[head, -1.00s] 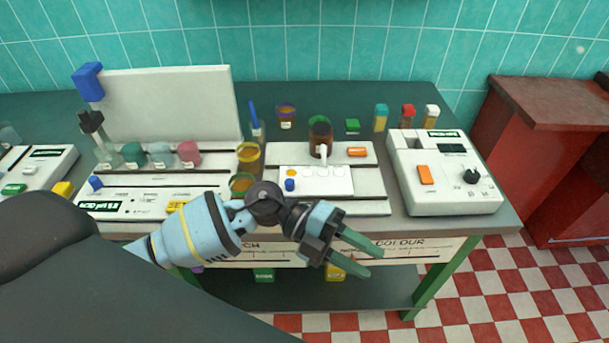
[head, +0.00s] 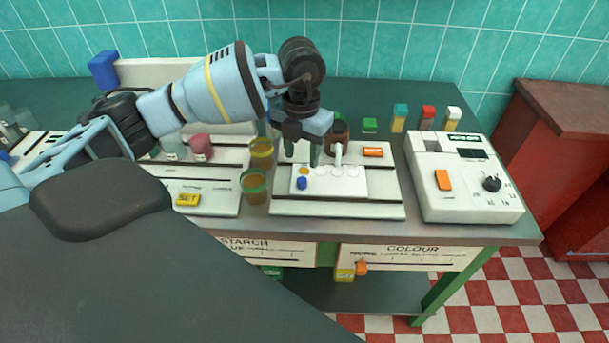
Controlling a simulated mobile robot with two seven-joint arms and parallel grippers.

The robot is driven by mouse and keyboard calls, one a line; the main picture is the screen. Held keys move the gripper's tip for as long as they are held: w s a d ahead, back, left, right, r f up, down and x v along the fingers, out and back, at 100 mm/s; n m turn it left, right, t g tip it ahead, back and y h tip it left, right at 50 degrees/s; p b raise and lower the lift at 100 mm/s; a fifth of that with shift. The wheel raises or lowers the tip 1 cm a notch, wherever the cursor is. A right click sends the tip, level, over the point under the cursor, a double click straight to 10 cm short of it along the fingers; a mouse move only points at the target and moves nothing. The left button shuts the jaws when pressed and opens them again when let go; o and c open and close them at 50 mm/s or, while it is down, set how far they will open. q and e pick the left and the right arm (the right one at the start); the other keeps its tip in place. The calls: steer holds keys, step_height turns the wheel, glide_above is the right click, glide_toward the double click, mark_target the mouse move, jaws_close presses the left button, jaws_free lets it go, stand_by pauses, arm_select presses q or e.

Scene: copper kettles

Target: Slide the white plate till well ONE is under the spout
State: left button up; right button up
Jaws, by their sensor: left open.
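The white plate (head: 335,188) lies on a pale stand (head: 290,208). It has a row of round wells along its back, the leftmost filled orange-yellow (head: 304,170), and a blue knob (head: 302,183) at its left. The white spout (head: 338,153) comes down in front of a brown bottle (head: 344,134), over the middle of the row. Well numbers are too small to read. My left gripper (head: 301,151) is open, pointing down above the plate's back left corner, near the blue knob; I cannot tell whether it touches anything. My right gripper is out of view.
Two amber-filled beakers (head: 255,187) stand just left of the stand. A white meter (head: 465,180) stands further right. Several capped vials (head: 426,118) are behind.

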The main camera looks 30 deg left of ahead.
mark_target(302, 179)
arm_select(q)
steer(key=shift+f, duration=3.85)
jaws_close()
